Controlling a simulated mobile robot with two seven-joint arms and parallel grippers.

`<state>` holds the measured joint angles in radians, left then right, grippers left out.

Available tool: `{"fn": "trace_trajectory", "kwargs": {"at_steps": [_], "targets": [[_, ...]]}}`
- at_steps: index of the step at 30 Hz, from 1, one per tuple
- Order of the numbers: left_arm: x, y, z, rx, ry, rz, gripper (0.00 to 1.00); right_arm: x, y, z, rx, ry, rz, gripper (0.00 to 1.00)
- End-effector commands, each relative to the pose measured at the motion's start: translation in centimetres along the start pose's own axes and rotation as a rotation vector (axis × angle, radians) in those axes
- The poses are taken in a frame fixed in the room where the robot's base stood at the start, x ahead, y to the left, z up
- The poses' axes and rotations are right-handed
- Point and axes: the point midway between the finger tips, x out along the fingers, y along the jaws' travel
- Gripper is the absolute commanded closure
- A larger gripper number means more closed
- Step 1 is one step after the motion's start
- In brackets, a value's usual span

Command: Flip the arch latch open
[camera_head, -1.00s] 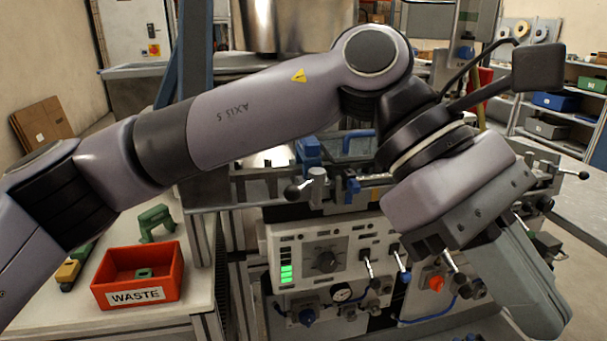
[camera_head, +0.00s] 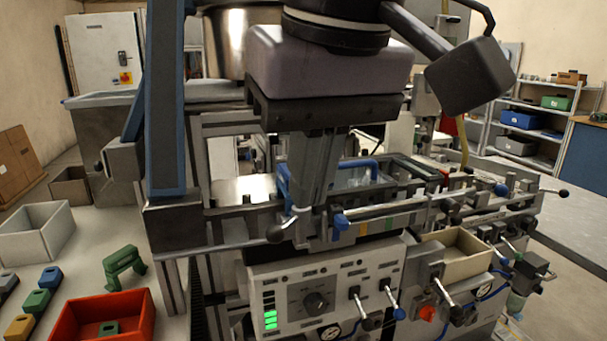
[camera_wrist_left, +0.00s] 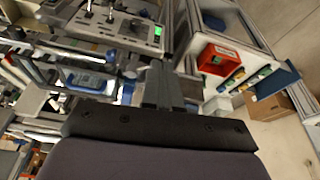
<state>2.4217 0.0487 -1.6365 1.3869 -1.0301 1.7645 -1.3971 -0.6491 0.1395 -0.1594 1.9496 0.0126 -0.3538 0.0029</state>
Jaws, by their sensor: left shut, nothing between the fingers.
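My left gripper (camera_head: 303,207) points down over the front rail of the machine, its fingers together and empty. It also shows in the wrist view (camera_wrist_left: 157,65). A blue arch-shaped bar (camera_head: 284,182) stands just left of the fingers and is partly hidden by them. Another blue bar (camera_head: 358,163) runs behind a clear part to the right. I cannot tell for sure which is the arch latch, or whether it is open. My right gripper is not in view.
The control panel (camera_head: 325,295) with toggle levers is below. A beige tray (camera_head: 455,252) is at its right. A blue post (camera_head: 166,110) rises on the left. A red bin (camera_head: 130,310), a green arch block (camera_head: 123,266) and a grey bin (camera_head: 35,232) are on the left table.

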Motion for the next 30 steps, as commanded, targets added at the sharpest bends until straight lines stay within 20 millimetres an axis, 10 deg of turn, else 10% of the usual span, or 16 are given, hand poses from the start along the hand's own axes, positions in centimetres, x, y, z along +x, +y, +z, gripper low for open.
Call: {"fn": "trace_trajectory", "kwargs": {"at_steps": [10, 30], "targets": [[7.6, 0.0, 0.1, 0.0, -0.003, -0.002, 1.0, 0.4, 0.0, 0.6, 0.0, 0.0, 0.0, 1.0], [9.4, 0.0, -3.5, -0.001, -0.004, 0.002, 1.0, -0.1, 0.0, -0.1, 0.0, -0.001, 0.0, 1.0]]}}
